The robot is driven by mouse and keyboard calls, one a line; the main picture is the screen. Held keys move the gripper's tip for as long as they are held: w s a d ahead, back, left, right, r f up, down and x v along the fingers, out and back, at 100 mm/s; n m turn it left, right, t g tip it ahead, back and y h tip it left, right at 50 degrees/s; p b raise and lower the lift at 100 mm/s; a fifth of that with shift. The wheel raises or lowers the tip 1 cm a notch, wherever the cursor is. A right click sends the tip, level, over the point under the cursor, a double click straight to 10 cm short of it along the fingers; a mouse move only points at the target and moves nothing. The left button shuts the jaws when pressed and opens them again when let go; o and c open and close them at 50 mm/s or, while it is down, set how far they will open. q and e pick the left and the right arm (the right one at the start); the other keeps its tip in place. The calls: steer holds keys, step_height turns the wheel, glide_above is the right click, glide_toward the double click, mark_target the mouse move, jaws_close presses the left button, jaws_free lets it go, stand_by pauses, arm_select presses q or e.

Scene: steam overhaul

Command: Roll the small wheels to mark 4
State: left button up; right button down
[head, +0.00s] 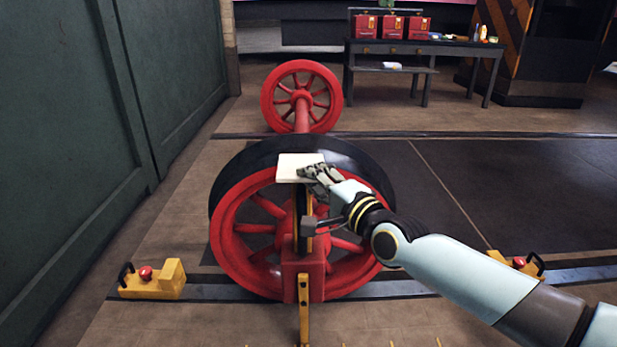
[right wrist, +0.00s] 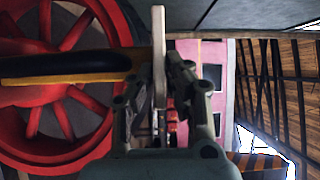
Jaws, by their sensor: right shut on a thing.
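The red-spoked wheelset stands upright on the rail, with its near wheel (head: 232,255) and its far wheel (head: 268,100) joined by a red axle (head: 302,118). The near wheel has a black rim. My right gripper (head: 312,174) is in front of the top of the near wheel, shut on a flat cream slab (head: 296,161). The slab also shows between the fingers in the right wrist view (right wrist: 159,62), with red spokes (right wrist: 75,32) behind. Mark 4 cannot be made out. My left gripper is not in view.
A yellow chock (head: 155,281) with a red button sits on the near rail at left, and another (head: 517,262) at right, partly behind my arm. A red box (head: 303,272) on a yellow post stands before the hub. A table (head: 400,48) with red boxes stands behind.

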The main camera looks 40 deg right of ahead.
stand_by(0.4)
steer(key=shift+s+d+f, duration=0.1)
steer(key=shift+d, duration=0.05)
steer(key=shift+s+d, duration=0.5)
steer(key=shift+d, duration=0.25)
steer(key=shift+s+d+p, duration=0.3)
steer(key=shift+s+d, duration=0.45)
steer(key=shift+d, duration=0.35)
steer(key=shift+s+d, duration=0.35)
steer(key=shift+d, duration=0.2)
steer(key=shift+w+a, duration=0.35)
steer(key=shift+a, duration=0.1)
steer(key=shift+s+d, duration=0.1)
steer(key=shift+d, duration=0.05)
